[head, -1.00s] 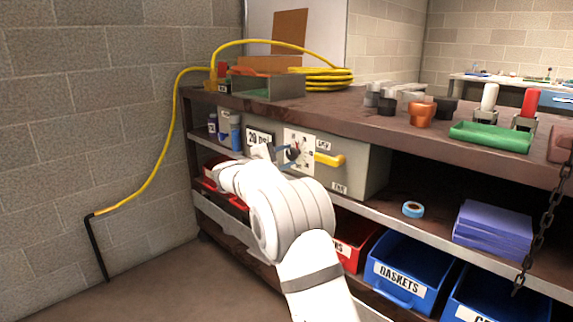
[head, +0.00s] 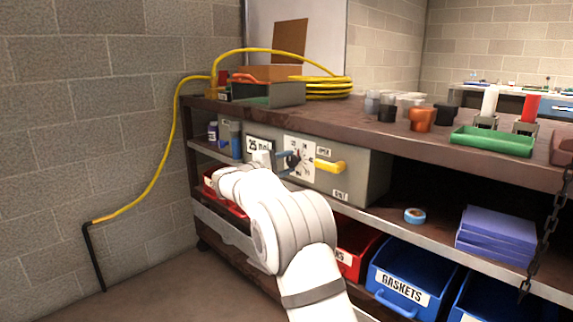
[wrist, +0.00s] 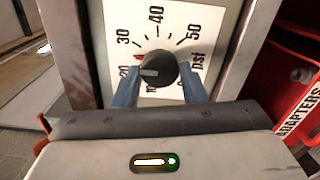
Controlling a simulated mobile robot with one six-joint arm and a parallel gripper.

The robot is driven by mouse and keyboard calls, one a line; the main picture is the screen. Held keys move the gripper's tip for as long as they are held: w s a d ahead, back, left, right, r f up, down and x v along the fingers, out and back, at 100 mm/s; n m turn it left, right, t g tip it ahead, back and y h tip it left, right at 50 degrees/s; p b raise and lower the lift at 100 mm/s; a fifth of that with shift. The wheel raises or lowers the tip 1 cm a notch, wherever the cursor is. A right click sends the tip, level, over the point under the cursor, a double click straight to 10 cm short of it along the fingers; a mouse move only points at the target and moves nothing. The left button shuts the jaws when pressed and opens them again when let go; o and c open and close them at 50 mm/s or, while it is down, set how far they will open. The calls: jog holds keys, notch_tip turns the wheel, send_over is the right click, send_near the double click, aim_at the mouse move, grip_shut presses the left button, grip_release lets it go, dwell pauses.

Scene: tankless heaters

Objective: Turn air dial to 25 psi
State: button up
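The air dial (wrist: 158,70) is a round black knob on a white scale plate (wrist: 205,22) marked in psi; the plate also shows in the head view (head: 299,145). A red mark shows at the knob's edge between 20 and 30. My gripper (wrist: 160,76) has its two blue fingers on either side of the knob, apparently touching it. In the head view my gripper (head: 285,162) reaches the grey box front, partly hiding the dial. The label (head: 259,146) left of the dial reads 25 psi.
Blue bins (head: 400,285) and a red bin (head: 352,250) stand on the shelf below. A yellow hose (head: 150,185) runs along the wall at left.

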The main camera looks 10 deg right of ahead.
jog(key=o, duration=0.4)
jog(key=shift+a, duration=0.15)
jog(key=p+v, duration=0.2)
jog(key=v, duration=0.5)
jog(key=shift+s+a+p, duration=0.2)
jog(key=shift+p, duration=0.1)
jog(key=s+d+r+m+g+y+p, duration=0.2)
jog(key=s+d+r+g+y+p, duration=0.1)
jog(key=s+d+r+p, duration=0.5)
jog(key=s+d+r+m+g+y+p, duration=0.2)
jog(key=s+d+r+g+y+p, duration=0.3)
jog(key=s+p, duration=0.6)
jog(key=s+a+r+m+y+p, duration=0.1)
jog(key=s+r+y+p, duration=0.1)
jog(key=s+p, duration=0.4)
jog(key=s+a+r+m+y+p, duration=0.2)
jog(key=s+r+p, duration=0.3)
jog(key=s, duration=0.6)
jog(key=s+a+r+m+y+p, duration=0.2)
jog(key=s+r+p, duration=0.2)
jog(key=s+p, duration=0.4)
jog(key=shift+s+y, duration=0.3)
jog(key=shift+s, duration=0.2)
